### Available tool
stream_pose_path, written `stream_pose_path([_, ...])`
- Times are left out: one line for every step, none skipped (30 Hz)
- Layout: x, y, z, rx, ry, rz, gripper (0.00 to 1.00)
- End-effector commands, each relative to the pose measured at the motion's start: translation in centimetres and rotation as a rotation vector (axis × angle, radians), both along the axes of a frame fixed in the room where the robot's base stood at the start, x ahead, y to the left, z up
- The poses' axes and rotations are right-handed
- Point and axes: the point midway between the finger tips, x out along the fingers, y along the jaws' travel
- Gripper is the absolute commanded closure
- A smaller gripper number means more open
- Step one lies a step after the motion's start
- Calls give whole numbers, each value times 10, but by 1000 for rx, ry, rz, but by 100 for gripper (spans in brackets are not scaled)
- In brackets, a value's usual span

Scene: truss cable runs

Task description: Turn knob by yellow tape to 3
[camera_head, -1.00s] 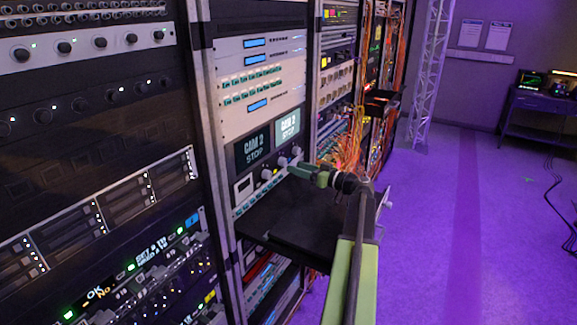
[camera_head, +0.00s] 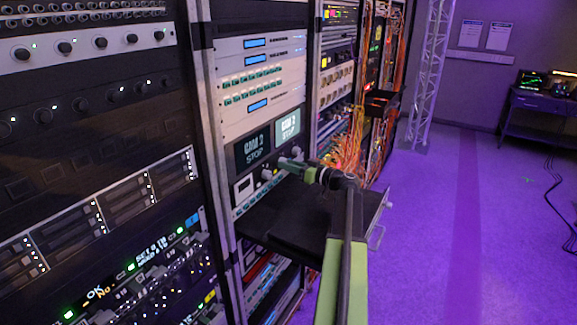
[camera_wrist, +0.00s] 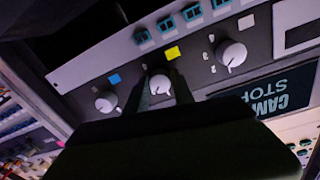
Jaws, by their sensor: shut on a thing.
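In the wrist view, a white round knob (camera_wrist: 160,84) sits on a dark panel just beneath a yellow tape square (camera_wrist: 172,53). My gripper (camera_wrist: 161,76) has one finger on each side of this knob and is shut on it. Small marks surround the knob, but its pointer and numbers are too small or too covered to read.
A second white knob (camera_wrist: 106,102) stands by blue tape (camera_wrist: 114,78), and a third knob (camera_wrist: 232,53) is to the right. A black shelf (camera_head: 285,222) juts out under my gripper. Orange cables (camera_head: 347,150) hang behind.

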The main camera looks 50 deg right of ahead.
Motion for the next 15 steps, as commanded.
stream_pose_path([0,-1,0,0,0,-2,100])
stream_pose_path([0,-1,0,0,0,-2,100])
stream_pose_path([0,-1,0,0,0,-2,100])
stream_pose_path([0,-1,0,0,0,-2,100])
stream_pose_path([0,-1,0,1,1,-2,100])
stream_pose_path([0,-1,0,4,1,-2,100])
stream_pose_path([0,-1,0,7,3,-2,100])
stream_pose_path([0,-1,0,11,3,-2,100])
stream_pose_path([0,-1,0,19,5,-2,100])
stream_pose_path([0,-1,0,27,8,-2,100])
stream_pose_path([-1,-1,0,37,10,-3,100])
stream_pose_path([-1,-1,0,51,13,-2,100])
stream_pose_path([0,-1,1,66,17,-2,100])
stream_pose_path([-1,-1,1,80,21,-2,100])
stream_pose_path([-1,-1,1,103,26,-2,100])
